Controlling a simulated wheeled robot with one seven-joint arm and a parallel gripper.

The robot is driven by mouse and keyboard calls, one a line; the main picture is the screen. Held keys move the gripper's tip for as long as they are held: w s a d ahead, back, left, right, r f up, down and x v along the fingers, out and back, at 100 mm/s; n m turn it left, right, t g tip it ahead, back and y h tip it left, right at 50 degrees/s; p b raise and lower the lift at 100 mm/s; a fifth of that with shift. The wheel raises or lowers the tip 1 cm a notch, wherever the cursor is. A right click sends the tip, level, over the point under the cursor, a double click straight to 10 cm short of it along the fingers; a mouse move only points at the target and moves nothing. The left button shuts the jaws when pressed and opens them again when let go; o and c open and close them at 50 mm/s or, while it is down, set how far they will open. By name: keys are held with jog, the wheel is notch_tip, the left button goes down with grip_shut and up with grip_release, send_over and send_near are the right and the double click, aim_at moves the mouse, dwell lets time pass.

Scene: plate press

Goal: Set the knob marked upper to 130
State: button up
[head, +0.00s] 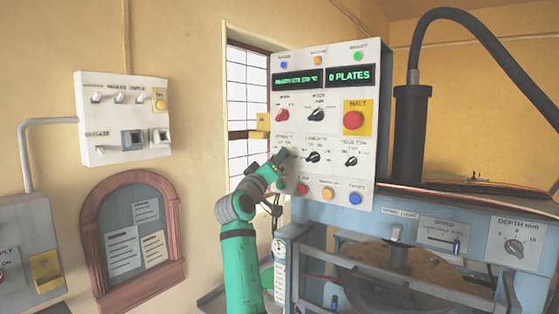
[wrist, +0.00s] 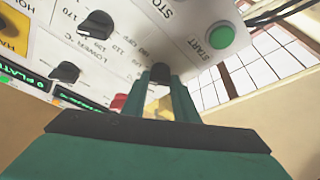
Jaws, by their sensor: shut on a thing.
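The white control panel (head: 335,135) of the press faces me in the head view. My gripper (head: 284,155) reaches its left side, at the left knob of the middle row, whose label is partly covered. In the wrist view my gripper (wrist: 161,88) is shut on a black knob (wrist: 160,72), the upper knob by its place beside the lower one. Its pointer and most of its scale are hidden by the fingers. The knob marked lower (head: 313,157) is just to the right; it also shows in the wrist view (wrist: 95,25). The green displays (head: 298,79) are lit, but the left text is too small to read.
A red knob (head: 282,115) sits above my gripper and a black knob (head: 316,115) beside it. A red halt button (head: 353,120) is at right. A green start button (wrist: 221,36) is close to my fingers. A wall switch box (head: 125,118) hangs at left.

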jog(key=shift+s+r+n+g+y, duration=0.15)
jog(key=shift+n+g+y, duration=0.5)
jog(key=shift+n, duration=1.9)
jog(key=shift+w+r+n+g+y, duration=0.15)
jog(key=shift+n+g+y, duration=0.5)
jog(key=shift+n, duration=1.85)
jog(key=shift+s+r+n+g+y, duration=0.2)
jog(key=shift+n+g+y, duration=0.45)
jog(key=shift+n, duration=1.9)
jog(key=shift+w+f, duration=0.1)
jog(key=o, duration=1.1)
jog(key=shift+c, duration=0.2)
